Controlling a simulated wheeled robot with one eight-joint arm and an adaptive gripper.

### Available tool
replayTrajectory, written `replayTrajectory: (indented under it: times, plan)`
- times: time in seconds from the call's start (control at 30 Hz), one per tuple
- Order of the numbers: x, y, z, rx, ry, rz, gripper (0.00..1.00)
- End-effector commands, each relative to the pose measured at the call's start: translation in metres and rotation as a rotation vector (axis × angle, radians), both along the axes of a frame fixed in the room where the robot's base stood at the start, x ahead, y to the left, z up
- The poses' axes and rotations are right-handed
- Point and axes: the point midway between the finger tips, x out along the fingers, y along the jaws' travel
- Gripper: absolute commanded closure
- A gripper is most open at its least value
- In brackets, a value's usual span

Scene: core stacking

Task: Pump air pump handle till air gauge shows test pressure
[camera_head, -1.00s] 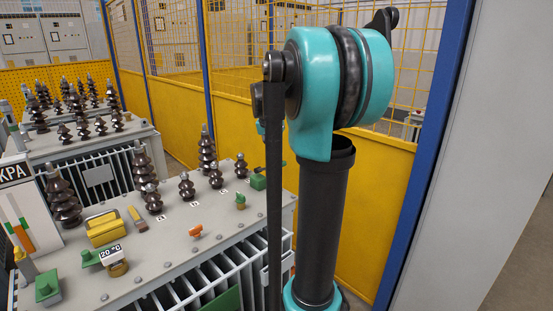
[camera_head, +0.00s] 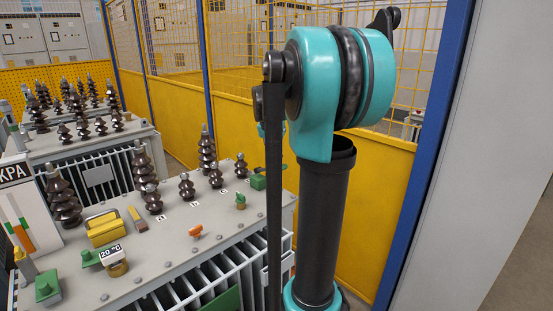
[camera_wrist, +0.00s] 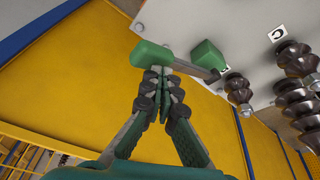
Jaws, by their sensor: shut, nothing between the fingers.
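In the wrist view, my gripper (camera_wrist: 162,85) is shut with nothing between its fingers. Its fingertips are close to a green, bar-shaped handle (camera_wrist: 150,53), which looks like the air pump handle; I cannot tell whether they touch it. A rod joins it to a green block (camera_wrist: 208,54) on the transformer's top. In the head view, a green part (camera_head: 258,182) at the transformer's right edge may be the same assembly. The air gauge looks to be the white KPA panel (camera_head: 14,176) with coloured bars at the left edge, partly cut off; its reading is not legible.
The grey transformer top (camera_head: 160,243) carries dark ribbed insulators (camera_head: 142,170), a yellow block (camera_head: 104,229), an orange valve (camera_head: 195,231) and a 20 °C gauge (camera_head: 113,256). Yellow fence panels (camera_head: 232,125) and a blue post (camera_head: 425,150) stand behind and right.

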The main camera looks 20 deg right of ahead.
Motion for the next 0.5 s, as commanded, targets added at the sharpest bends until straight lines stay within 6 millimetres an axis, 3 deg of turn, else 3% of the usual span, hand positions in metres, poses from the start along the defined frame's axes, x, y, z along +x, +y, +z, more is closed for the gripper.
replayTrajectory:
  times: [0.5]
  plan:
    - [-0.0036,-0.0013,-0.0048,0.001,0.001,0.0,1.0]
